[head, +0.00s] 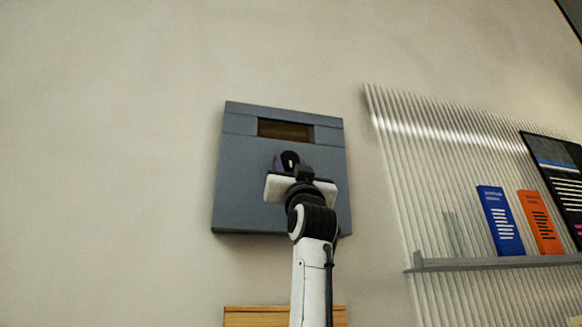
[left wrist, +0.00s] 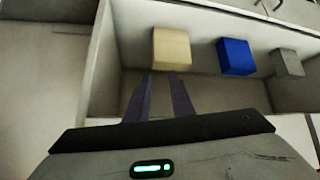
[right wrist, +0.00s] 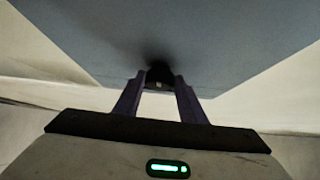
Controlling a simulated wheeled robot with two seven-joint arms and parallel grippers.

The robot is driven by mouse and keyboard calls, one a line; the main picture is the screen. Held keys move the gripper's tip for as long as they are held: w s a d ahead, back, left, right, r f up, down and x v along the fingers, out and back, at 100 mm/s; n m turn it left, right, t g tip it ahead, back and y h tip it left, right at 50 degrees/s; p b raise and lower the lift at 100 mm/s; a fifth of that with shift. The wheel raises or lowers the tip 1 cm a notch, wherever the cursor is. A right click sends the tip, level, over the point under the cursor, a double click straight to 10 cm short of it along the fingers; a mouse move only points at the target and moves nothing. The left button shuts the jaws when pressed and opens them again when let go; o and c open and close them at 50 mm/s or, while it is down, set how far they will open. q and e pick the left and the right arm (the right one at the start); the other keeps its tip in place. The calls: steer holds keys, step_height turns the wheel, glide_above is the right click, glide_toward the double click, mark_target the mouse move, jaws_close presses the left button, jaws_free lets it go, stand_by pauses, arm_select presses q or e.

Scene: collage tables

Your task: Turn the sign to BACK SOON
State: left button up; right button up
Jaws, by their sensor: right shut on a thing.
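The sign is a grey-blue square panel (head: 235,180) on the wall, with a dark brownish window (head: 285,130) near its top. I cannot read any words in the window. A black knob (head: 290,158) sits at the panel's middle; it also shows in the right wrist view (right wrist: 159,76). My right gripper (head: 288,163) reaches up in front of the panel, and its fingers (right wrist: 158,90) are shut on the knob. My arm hides the panel's lower middle. My left gripper (left wrist: 172,82) is away from the sign, its fingers apart with nothing between them.
A ribbed panel (head: 385,150) with a shelf (head: 490,263) holding a blue booklet (head: 501,220) and an orange booklet (head: 540,222) is at right. The left wrist view shows a pale bin (left wrist: 130,50) with a beige block (left wrist: 171,48), a blue block (left wrist: 236,57) and a grey block (left wrist: 288,63).

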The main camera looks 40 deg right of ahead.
steer(key=shift+m+g+h, duration=0.5)
steer(key=shift+m+h, duration=0.2)
steer(key=shift+m, duration=0.3)
steer(key=shift+a, duration=0.1)
steer(key=o, duration=1)
steer(key=shift+f, duration=0.1)
steer(key=b+v, duration=0.5)
steer(key=v, duration=0.5)
steer(key=shift+s+a, duration=0.1)
